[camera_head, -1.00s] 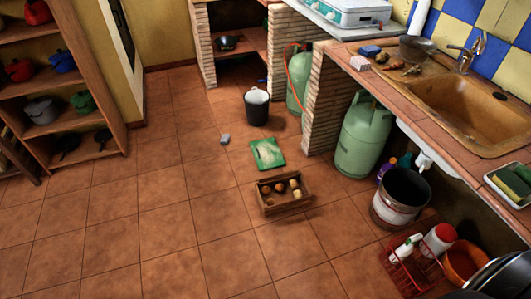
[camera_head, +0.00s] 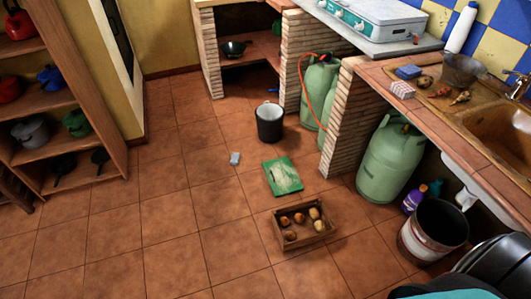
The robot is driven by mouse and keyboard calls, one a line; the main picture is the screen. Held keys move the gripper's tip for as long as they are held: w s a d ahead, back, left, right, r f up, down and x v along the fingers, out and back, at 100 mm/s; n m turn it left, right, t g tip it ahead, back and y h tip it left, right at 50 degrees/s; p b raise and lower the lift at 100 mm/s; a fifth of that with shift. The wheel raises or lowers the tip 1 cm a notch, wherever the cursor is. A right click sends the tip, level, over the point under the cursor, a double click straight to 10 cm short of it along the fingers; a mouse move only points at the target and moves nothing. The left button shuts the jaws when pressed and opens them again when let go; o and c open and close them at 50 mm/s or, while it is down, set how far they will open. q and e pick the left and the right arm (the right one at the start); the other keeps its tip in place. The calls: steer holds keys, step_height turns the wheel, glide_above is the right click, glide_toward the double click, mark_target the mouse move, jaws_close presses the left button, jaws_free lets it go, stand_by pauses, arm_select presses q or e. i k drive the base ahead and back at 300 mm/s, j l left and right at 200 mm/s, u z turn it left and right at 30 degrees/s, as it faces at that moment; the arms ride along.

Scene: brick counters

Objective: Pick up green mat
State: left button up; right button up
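The green mat (camera_head: 270,180) lies flat on the tiled floor near the middle of the view, with a pale whitish patch on its top. It is just behind a wooden crate (camera_head: 287,244) and apart from it. Nothing covers the mat. Neither of my grippers shows in the view. A dark, rounded shape with a teal part at the bottom right corner may be part of my arm, but no fingers can be seen there.
The crate holds several round brownish items. A black bucket (camera_head: 270,125), a small grey block (camera_head: 235,158), green gas cylinders (camera_head: 391,160) and a dark bin (camera_head: 412,243) stand around. A brick pillar (camera_head: 350,118) rises right of the mat. The left floor is clear.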

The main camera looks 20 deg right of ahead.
mark_target(284, 180)
steer(key=i+z, duration=0.1)
steer(key=i, duration=0.5)
steer(key=i+j+z, duration=0.1)
steer(key=i, duration=0.5)
steer(key=i+j+z, duration=0.1)
steer(key=i, duration=0.5)
steer(key=j, duration=0.1)
